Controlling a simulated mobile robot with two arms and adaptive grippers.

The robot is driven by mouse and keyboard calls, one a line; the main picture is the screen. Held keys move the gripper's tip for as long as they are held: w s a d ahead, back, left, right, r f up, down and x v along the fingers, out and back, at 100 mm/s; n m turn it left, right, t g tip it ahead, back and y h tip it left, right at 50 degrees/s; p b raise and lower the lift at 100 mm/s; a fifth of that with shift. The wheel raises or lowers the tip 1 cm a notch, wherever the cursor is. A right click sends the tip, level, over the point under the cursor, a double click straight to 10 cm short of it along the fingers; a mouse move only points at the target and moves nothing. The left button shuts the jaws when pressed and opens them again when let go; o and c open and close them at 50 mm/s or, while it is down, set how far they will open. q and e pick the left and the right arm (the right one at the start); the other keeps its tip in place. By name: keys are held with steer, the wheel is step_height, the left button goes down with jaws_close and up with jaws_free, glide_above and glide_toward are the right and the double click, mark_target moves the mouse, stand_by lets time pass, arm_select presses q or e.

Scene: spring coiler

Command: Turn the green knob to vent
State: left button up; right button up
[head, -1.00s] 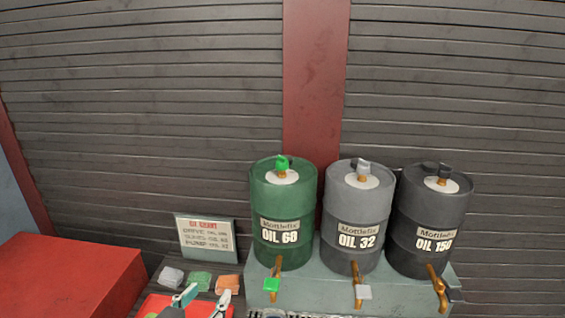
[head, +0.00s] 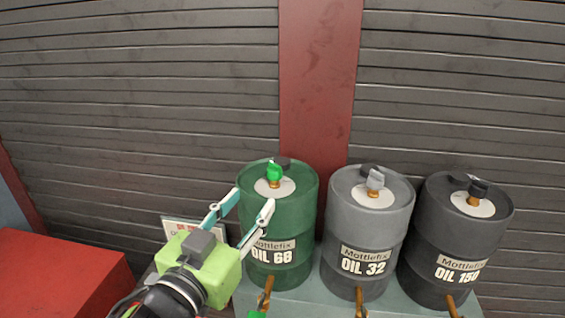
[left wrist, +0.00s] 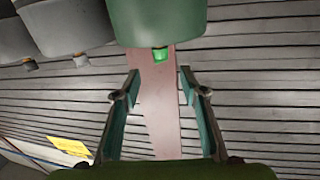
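The green knob (head: 274,173) sits on a brass stem in the white disc on top of the green OIL 68 drum (head: 295,215). My left gripper (head: 250,205) is open and empty, its fingertips a little below and left of the knob in the head view. In the left wrist view, which appears upside down, the knob (left wrist: 160,54) shows beyond the gap between the open fingers (left wrist: 160,80), apart from both. The knob's exact pointing direction is too small to tell. My right gripper is in neither current view.
The grey OIL 32 drum (head: 368,225) and dark OIL 150 drum (head: 455,235) stand to the right. Brass taps (head: 361,302) show at the front of the pale stand (head: 318,293). A red box (head: 60,275) is at left. A sign (head: 180,228) is partly hidden by my arm.

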mark_target(272, 173)
arm_select(q)
steer(key=x, duration=0.4)
steer(key=p+x, duration=0.1)
steer(key=x, duration=0.6)
steer(key=shift+w+d+r+p, duration=0.15)
steer(key=shift+w+r+p, duration=0.15)
steer(key=shift+p, duration=0.05)
steer(key=shift+w+d+f, duration=0.1)
steer(key=shift+w, duration=0.35)
arm_select(e)
steer(key=shift+s+a+r, duration=0.3)
steer(key=shift+s+r, duration=0.15)
steer(key=shift+s, duration=0.2)
steer(key=shift+s+a+r, duration=0.25)
steer(key=shift+s+r, duration=0.15)
steer(key=shift+s, duration=0.2)
arm_select(q)
steer(key=c, duration=1.1)
arm_select(e)
steer(key=shift+s, duration=0.1)
